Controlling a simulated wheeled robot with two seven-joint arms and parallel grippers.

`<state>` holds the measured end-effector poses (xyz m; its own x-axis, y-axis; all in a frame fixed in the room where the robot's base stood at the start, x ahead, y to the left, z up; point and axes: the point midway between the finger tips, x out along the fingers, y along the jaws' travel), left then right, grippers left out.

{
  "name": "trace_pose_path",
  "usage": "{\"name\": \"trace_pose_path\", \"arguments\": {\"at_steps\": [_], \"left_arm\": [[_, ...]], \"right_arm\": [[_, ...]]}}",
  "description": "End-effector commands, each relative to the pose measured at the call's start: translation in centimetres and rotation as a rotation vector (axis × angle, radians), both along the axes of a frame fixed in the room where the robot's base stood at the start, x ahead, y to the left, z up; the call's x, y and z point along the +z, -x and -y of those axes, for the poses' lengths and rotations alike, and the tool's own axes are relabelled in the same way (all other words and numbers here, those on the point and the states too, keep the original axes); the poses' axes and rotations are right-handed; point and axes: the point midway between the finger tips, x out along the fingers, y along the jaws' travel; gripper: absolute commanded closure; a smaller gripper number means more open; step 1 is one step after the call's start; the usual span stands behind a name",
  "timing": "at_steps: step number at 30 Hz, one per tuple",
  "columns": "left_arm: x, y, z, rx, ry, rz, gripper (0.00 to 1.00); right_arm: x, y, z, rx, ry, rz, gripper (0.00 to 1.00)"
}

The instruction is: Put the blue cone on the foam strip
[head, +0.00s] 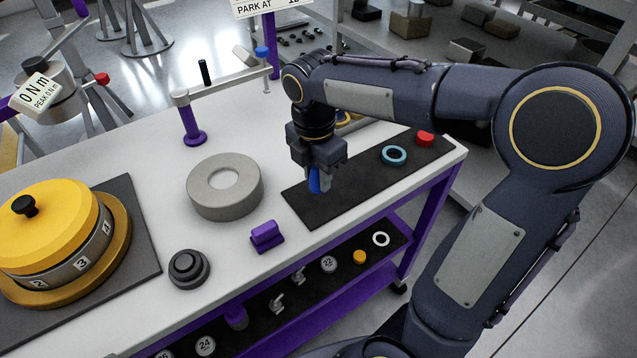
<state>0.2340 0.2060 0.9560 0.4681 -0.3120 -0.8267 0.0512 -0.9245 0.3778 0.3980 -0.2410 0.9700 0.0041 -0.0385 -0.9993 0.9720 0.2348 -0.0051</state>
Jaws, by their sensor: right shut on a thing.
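My right gripper (317,172) points down over the left part of the dark foam strip (350,200) on the white bench top. It is shut on the blue cone (315,184), of which only a small part shows below the fingers. The fingers hide the rest of the cone. I cannot tell whether its lower end touches the strip. A light-blue ring (394,156) and a red piece (425,139) lie towards the right end of the strip. My left gripper is out of view.
A grey ring block (225,187), a purple block (266,236) and a dark stepped disc (189,269) stand left of the strip. A yellow-topped drum (50,235) is at far left. A purple post with an arm (192,125) stands behind. The lower shelf holds small parts.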

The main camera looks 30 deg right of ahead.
Motion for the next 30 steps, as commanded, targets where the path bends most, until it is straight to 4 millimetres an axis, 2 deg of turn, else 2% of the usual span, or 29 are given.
{"name": "trace_pose_path", "arguments": {"at_steps": [4, 9, 22, 23, 27, 30], "left_arm": [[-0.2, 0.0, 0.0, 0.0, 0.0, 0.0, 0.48], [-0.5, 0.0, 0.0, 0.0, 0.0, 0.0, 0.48], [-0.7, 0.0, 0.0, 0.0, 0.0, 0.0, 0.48], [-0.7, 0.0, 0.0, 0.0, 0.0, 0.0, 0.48], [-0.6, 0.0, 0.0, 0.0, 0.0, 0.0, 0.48], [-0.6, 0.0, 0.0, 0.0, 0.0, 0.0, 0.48]], "right_arm": [[-1.5, -0.7, 0.8, -0.003, 0.001, -0.004, 0.91], [-3.8, -0.6, 0.6, 0.0, 0.001, -0.002, 0.91], [-4.5, -0.6, 0.6, -0.001, 0.0, 0.0, 0.91], [-4.4, -0.6, 0.6, 0.0, 0.0, 0.0, 0.67], [-4.4, -0.6, 0.6, 0.0, 0.0, 0.0, 0.49], [-4.3, -0.6, 0.6, -0.001, 0.0, 0.0, 0.48]]}}
